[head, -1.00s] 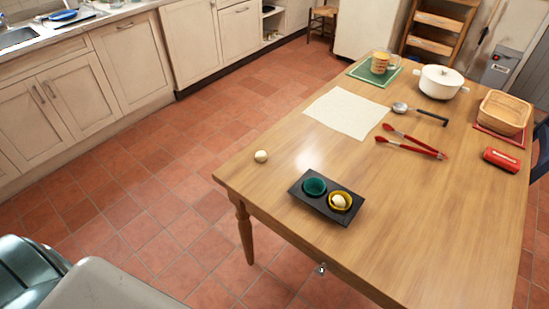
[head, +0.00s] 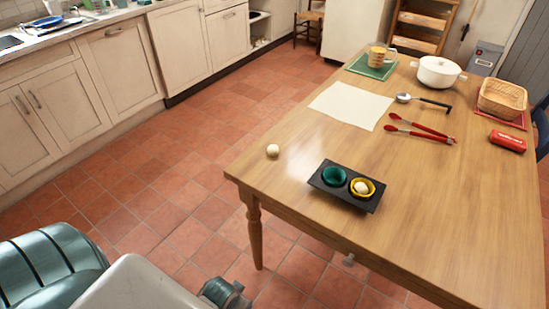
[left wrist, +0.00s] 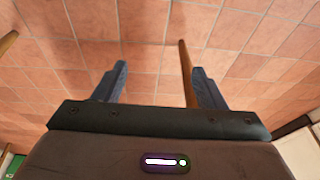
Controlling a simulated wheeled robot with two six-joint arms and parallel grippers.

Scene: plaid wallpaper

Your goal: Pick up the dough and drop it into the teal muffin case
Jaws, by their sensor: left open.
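A small pale dough ball (head: 272,150) lies on the wooden table near its left edge. The teal muffin case (head: 334,176) sits in the left hollow of a black tray (head: 345,201) and looks empty. A yellow muffin case (head: 375,198) in the right hollow holds another pale dough ball (head: 361,187). My left gripper shows in the left wrist view with two blue-grey fingers (left wrist: 160,80) spread apart and nothing between them. It is over the tiled floor, away from the dough. My right gripper is not in view.
The table also holds a white sheet (head: 350,105), a ladle (head: 425,101), red tongs (head: 420,130), a white pot (head: 438,72), a basket (head: 502,99) and a red box (head: 507,141). The tabletop's front right is clear. A table leg (head: 254,230) stands below the left corner.

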